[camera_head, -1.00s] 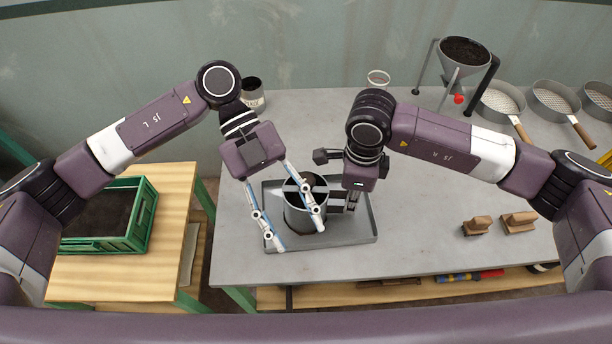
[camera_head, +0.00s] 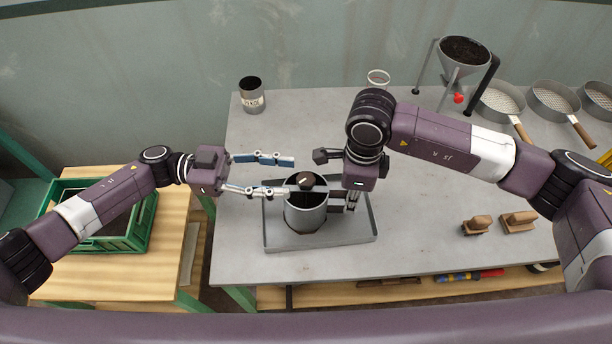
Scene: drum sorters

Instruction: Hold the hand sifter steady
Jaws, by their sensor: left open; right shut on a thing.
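The hand sifter (camera_head: 305,217) is a grey metal cylinder with a dark round knob (camera_head: 305,180) and a bar across its top. It stands over a shallow grey tray (camera_head: 356,240). My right gripper (camera_head: 345,204) is at the sifter's right side, shut on it; the exact grip point is partly hidden by the gripper. My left gripper (camera_head: 290,175) is open and empty, level with the sifter's top. Its near finger reaches close to the sifter's left rim, and its far finger is behind; I cannot tell if the near finger touches.
A funnel on a stand (camera_head: 465,58) and several round sieves (camera_head: 500,101) stand at the back right. Two wooden brushes (camera_head: 477,226) lie right. A green crate (camera_head: 140,227) sits on the wooden bench.

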